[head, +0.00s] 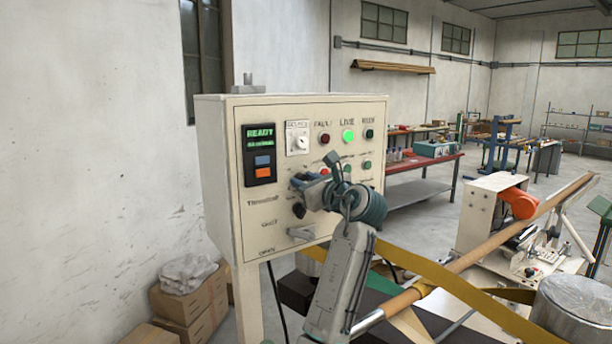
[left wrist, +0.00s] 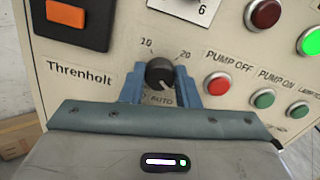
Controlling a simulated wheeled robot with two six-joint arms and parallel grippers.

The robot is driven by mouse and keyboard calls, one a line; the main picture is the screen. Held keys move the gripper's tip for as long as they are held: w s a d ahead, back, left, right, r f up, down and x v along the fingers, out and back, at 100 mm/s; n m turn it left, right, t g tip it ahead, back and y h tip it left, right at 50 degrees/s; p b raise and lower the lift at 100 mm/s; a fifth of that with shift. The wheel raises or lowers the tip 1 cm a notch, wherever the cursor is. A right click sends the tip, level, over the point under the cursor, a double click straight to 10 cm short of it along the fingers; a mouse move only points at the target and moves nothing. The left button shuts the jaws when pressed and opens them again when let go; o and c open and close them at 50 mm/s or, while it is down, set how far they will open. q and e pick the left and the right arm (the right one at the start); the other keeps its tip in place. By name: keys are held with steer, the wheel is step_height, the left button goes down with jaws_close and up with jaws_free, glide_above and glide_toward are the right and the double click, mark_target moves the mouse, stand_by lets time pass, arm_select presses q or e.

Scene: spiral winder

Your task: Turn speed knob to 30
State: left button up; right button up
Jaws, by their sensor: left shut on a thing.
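A round black knob (left wrist: 160,73) sits on the cream control panel, with marks 10 and 20 above it and AUTO below. I see no 30 mark, and the knob's pointer is too small to read. My left gripper (left wrist: 159,88) is shut on the knob, one blue finger on each side. In the head view the left gripper (head: 304,196) reaches the panel beside the Threnholt label, and the dark knob (head: 298,211) shows partly by its fingers. My right gripper is not in view.
The control box (head: 222,170) stands on a post. Near the knob are a red PUMP OFF button (left wrist: 217,84) and a green PUMP ON button (left wrist: 264,98). A display (head: 258,155) is at upper left. Cardboard boxes (head: 190,305) lie below. The winder (head: 500,215) stands at right.

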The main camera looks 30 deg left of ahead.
arm_select(q)
steer(key=shift+f+m, duration=0.1)
steer(key=shift+m, duration=0.5)
steer(key=o, duration=1)
steer(key=shift+c, duration=0.2)
steer(key=b+v, duration=0.5)
steer(key=v, duration=0.5)
steer(key=shift+s+d, duration=0.15)
steer(key=shift+d, duration=0.15)
